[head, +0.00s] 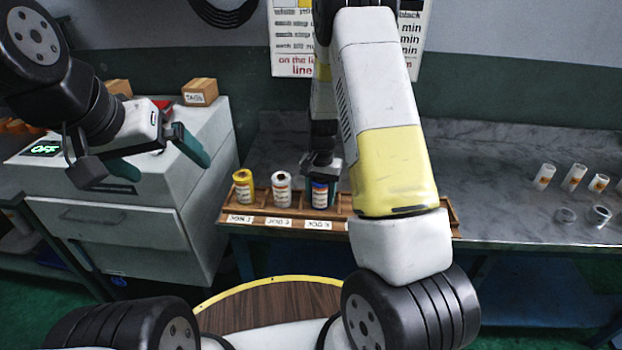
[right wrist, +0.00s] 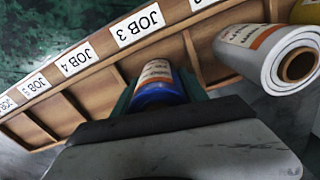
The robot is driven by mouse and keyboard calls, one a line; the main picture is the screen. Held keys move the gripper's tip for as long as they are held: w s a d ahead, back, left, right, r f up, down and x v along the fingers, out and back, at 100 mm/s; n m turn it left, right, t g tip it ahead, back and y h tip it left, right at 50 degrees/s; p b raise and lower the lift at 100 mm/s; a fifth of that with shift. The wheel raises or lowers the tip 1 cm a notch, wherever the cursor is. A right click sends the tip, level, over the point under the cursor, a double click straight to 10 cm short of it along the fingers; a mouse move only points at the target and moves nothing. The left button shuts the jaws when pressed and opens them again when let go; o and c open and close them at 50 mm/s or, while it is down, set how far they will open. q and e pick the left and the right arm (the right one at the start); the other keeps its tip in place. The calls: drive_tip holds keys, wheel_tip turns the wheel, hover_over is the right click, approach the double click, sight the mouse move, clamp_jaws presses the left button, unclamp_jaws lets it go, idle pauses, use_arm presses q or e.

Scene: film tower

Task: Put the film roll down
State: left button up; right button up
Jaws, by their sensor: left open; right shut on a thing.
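The film roll (head: 319,196) in my right gripper (head: 320,172) has a blue end and a white and orange label. In the right wrist view, this film roll (right wrist: 156,76) stands between the teal fingers, at the rack compartment behind the "JOB 3" label (right wrist: 138,25). The gripper is shut on it from above. Whether its base touches the rack floor is hidden. The wooden rack (head: 226,214) lies along the bench's front edge. My left gripper (head: 168,168) is open and empty, in front of the white cabinet.
A white roll (head: 281,188) stands in the neighbouring compartment, and a yellow roll (head: 243,187) beyond it. Compartments past "JOB 4" (right wrist: 76,60) look empty in the wrist view.

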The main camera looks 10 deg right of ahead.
drive_tip(key=o, duration=1.3)
drive_tip(key=shift+f, duration=0.1)
wheel_tip(320, 180, up, 12)
drive_tip(key=shift+r, duration=0.1)
drive_tip(key=s+r+n+t, duration=0.2)
drive_tip(key=s+r, duration=0.4)
drive_tip(key=s, duration=0.2)
drive_tip(key=s+a+r+n+t+y, duration=0.1)
drive_tip(key=s+r+n+t, duration=0.1)
drive_tip(key=s+r, duration=0.5)
drive_tip(key=s+a+r+n+t+y, duration=0.1)
drive_tip(key=s+r+n+t, duration=0.1)
drive_tip(key=s+r, duration=0.5)
drive_tip(key=shift+s+a, duration=0.1)
drive_tip(key=shift+s, duration=1.05)
